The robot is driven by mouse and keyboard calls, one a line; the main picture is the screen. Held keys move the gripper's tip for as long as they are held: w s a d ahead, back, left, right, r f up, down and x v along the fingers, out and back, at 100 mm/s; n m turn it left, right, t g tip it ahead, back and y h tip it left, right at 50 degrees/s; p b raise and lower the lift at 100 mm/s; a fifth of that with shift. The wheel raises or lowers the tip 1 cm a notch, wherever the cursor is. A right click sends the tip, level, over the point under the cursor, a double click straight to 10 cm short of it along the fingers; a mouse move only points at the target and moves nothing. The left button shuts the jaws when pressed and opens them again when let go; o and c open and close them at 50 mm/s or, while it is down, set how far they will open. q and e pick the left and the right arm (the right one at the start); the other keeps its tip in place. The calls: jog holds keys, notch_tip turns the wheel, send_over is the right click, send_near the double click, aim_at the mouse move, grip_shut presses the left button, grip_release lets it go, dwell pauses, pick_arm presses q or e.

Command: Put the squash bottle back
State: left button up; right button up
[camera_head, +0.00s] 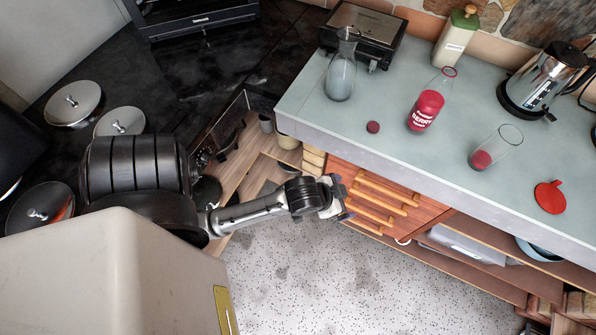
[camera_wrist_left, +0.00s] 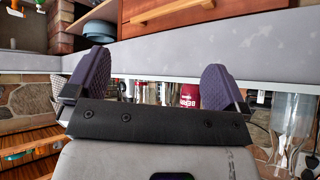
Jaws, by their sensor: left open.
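The squash bottle (camera_head: 425,108) stands upright on the pale counter, clear glass with red contents and a berry label. Its neck looks open, and a small dark red cap (camera_head: 373,127) lies to its left. My left gripper (camera_head: 340,198) is empty in front of the wooden drawers, below and apart from the counter top. In the left wrist view its two dark fingers (camera_wrist_left: 155,85) are wide apart. My right gripper is not in view.
A glass carafe (camera_head: 341,78) stands left of the bottle. A tumbler (camera_head: 494,148) with red liquid and a red flat item (camera_head: 550,197) are to the right. A grill (camera_head: 362,34), a green-topped bottle (camera_head: 456,38) and a metal kettle (camera_head: 545,80) line the back. Open shelves lie under the counter.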

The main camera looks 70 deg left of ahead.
pick_arm(q)
jog(key=s+d+f+g, duration=0.1)
jog(key=s+d+g, duration=0.1)
jog(key=s, duration=0.5)
jog(key=s+d+m+g, duration=0.1)
jog(key=s+d+g, duration=0.1)
jog(key=s, duration=0.4)
jog(key=shift+s+d+f+g+h, duration=0.35)
jog(key=shift+d+f+g+h, duration=0.05)
jog(key=shift+g, duration=0.1)
